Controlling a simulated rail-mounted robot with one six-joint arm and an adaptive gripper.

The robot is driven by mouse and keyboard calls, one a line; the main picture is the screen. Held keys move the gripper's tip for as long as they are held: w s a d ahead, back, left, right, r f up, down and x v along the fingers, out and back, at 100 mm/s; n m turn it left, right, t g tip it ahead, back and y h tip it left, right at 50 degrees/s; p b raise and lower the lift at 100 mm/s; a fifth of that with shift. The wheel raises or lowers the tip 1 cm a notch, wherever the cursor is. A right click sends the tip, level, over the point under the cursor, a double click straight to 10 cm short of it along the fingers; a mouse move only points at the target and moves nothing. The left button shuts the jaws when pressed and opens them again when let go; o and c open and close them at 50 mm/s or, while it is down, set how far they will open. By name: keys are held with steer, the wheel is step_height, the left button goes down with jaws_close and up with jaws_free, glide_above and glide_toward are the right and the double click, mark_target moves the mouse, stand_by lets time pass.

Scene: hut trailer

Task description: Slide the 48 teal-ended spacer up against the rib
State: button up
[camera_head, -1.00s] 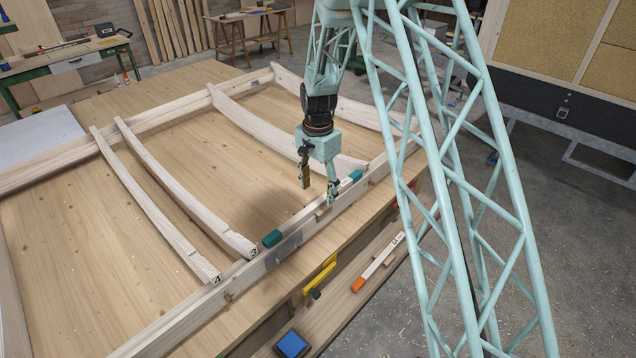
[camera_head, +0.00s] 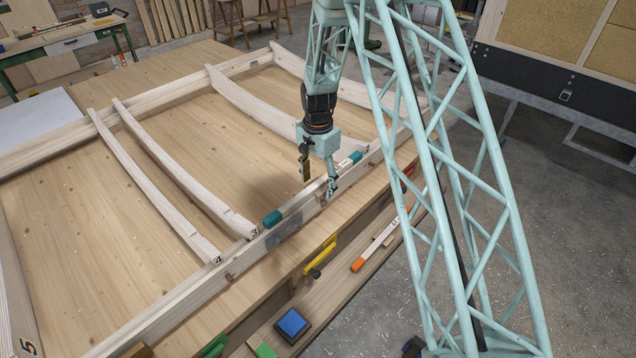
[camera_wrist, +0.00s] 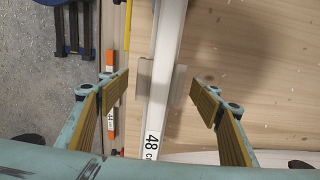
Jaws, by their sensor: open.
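A grey block (camera_wrist: 145,80) shows beside the bar between the fingers.
The rib marked 4 (camera_head: 155,185) lies left of rib 3. A grey plate (camera_head: 283,232) is on the front beam. Bare tabletop lies between the ribs.

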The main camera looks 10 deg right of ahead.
mark_target(312, 187)
steer(key=shift+c, duration=0.9)
steer(key=c, duration=0.8)
steer(key=shift+c, duration=0.2)
steer(key=shift+a, duration=0.15)
steer(key=shift+s+a+b, duration=0.4)
steer(key=shift+s+a, duration=0.4)
steer(key=shift+a, duration=0.35)
steer(key=o, duration=1)
